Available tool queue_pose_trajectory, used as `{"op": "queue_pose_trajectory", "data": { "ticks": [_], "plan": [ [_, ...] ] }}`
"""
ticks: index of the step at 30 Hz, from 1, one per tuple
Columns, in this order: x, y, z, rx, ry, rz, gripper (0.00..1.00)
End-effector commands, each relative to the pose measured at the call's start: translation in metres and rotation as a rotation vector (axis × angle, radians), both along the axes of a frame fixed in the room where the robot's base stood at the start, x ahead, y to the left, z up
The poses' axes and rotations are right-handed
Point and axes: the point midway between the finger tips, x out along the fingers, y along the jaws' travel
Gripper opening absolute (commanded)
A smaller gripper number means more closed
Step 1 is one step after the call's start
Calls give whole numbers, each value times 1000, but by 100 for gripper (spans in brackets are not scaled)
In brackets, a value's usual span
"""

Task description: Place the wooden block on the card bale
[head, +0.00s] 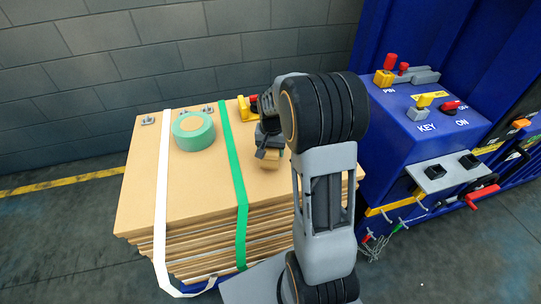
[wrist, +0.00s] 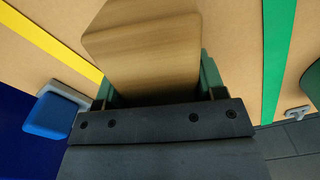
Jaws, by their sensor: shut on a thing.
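The wooden block (wrist: 143,45) is held between the green fingers of my gripper (wrist: 160,82) in the wrist view. In the head view, the block (head: 270,160) shows just below my gripper (head: 268,142), partly hidden by it. The card bale (head: 190,185) is a stack of brown card sheets with a white strap and a green strap around it. My gripper is over the right part of its top, right of the green strap. I cannot tell whether the block touches the card. The bale top also fills much of the wrist view (wrist: 235,60).
A green tape roll (head: 193,131) lies on the bale's back left. Metal clips (head: 148,120) sit along the back edge. A yellow and red part (head: 244,108) is behind my gripper. A blue control box (head: 425,125) with switches stands to the right.

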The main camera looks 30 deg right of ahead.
Motion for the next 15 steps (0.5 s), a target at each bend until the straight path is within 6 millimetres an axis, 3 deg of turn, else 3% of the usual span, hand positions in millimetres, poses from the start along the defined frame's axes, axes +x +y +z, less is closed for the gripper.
{"op": "queue_pose_trajectory", "data": {
  "ticks": [6,15],
  "plan": [
    [1,2,-27,0,2,0,35],
    [1,1,-32,0,0,0,35]
  ]
}}
